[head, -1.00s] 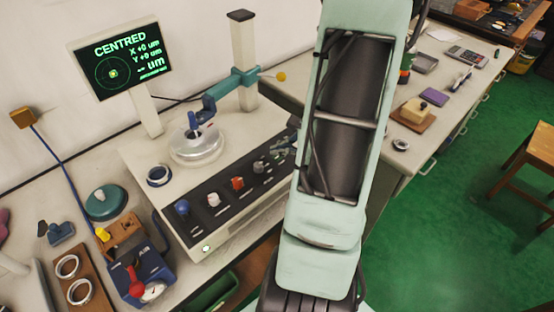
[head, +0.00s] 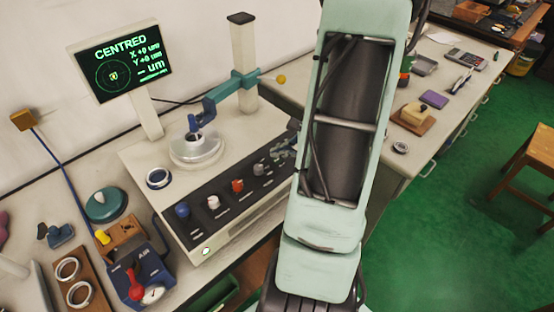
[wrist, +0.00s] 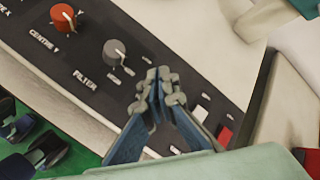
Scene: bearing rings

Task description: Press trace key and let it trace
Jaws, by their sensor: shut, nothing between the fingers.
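The roundness tester's control panel (head: 222,197) shows a row of knobs in the head view. In the wrist view a grey FILTER knob (wrist: 114,50) and a red CENTRE Y knob (wrist: 65,17) lie left of my gripper (wrist: 165,84). A pale key (wrist: 200,113) and a red key (wrist: 225,135) lie to its right; I cannot read their labels. My gripper is shut and empty over the panel, its tips between the FILTER knob and the keys. I cannot tell if it touches the panel. The screen (head: 120,62) reads CENTRED, X +0, Y +0 and "-- um".
A ring part sits on the round turntable (head: 196,150), with the blue probe arm (head: 222,96) reaching over it. A loose ring (head: 158,178) lies to its left. An air gauge box (head: 145,270) stands at lower left. My arm hides the panel's right end in the head view.

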